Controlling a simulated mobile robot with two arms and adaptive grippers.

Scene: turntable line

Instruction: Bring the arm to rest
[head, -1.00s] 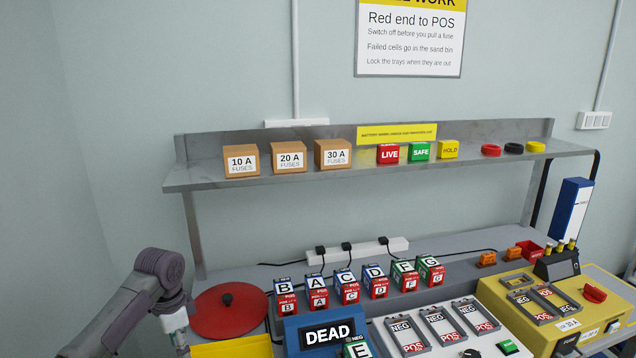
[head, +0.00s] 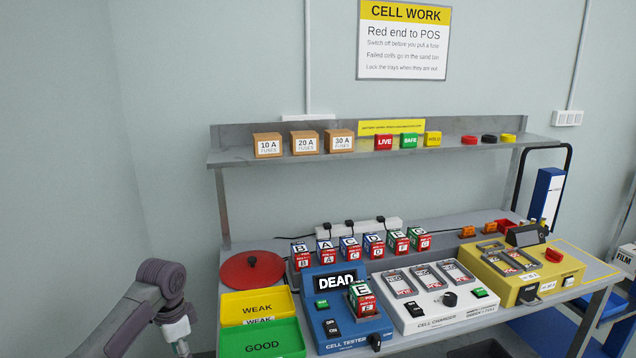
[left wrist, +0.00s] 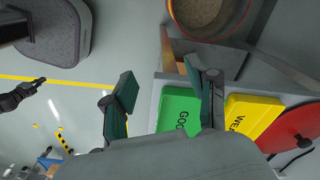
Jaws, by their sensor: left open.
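My left arm (head: 150,302) comes in at the lower left of the head view, beside the green and yellow trays. Its gripper is cut off by the bottom edge there. In the left wrist view my left gripper (left wrist: 165,97) has its two fingers wide apart with nothing between them. Beyond the fingers lie the green GOOD tray (left wrist: 178,105) and the yellow WEAK tray (left wrist: 250,116). A finger covers part of the GOOD tray. My right gripper cannot be made out in either view.
The blue cell tester (head: 325,328) shows DEAD, with cell E (head: 363,300) on it. A round sand-filled bin (left wrist: 208,12) stands near the gripper. Open floor shows at left.

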